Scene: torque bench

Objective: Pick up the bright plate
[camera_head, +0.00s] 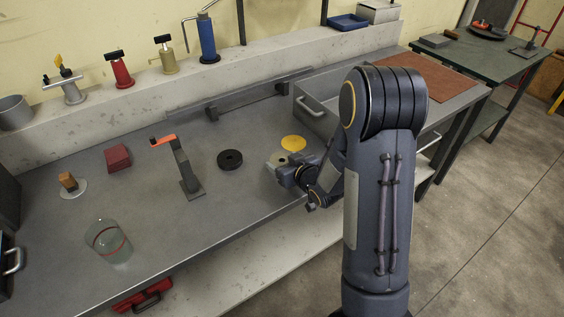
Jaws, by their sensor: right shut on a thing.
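A bright yellow round plate (293,143) lies flat on the grey workbench, just beyond my right gripper. My right gripper (281,167) is low over the bench and shut on a pale olive-grey disc (278,158), partly hidden by the gripper. A gap separates the jaws from the yellow plate in this view. A black disc with a centre hole (230,159) lies to the left of the gripper. My left gripper is not in view.
An upright dark stand with an orange tip (182,165) stands left of the black disc. A red block (118,157), a wooden-knobbed piece (70,183) and a glass jar (109,241) are farther left.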

